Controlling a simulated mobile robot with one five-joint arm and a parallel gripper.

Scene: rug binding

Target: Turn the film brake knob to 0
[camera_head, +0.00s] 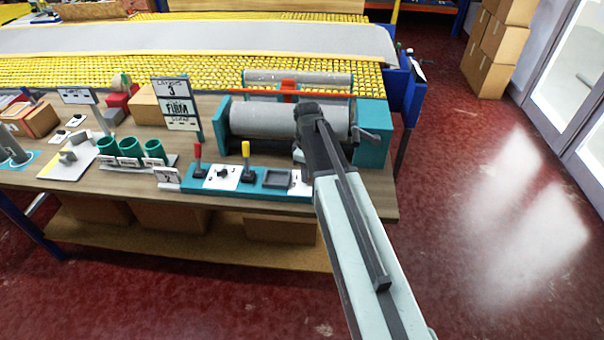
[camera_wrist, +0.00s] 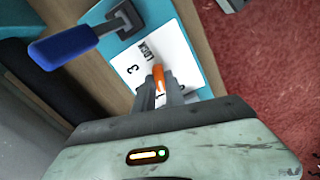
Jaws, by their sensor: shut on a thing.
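In the wrist view, an orange knob (camera_wrist: 158,72), which I take as the film brake knob, stands on a white dial plate (camera_wrist: 172,47). The plate bears a 3 and other dark marks, some too small or covered to read. My gripper (camera_wrist: 158,88) is shut on the knob, its grey fingers on either side. The fingers hide the lower part of the dial, so I cannot tell the knob's exact setting. In the head view, my arm hides the knob; part of a white plate (camera_head: 297,184) shows beside it on the teal control strip (camera_head: 195,185).
A blue-handled lever (camera_wrist: 65,45) stands close left of my gripper in the wrist view. In the head view, a red lever (camera_head: 198,152) and a yellow lever (camera_head: 246,152) stand on the strip. The film roller (camera_head: 262,119) lies behind. Open red floor is to the right.

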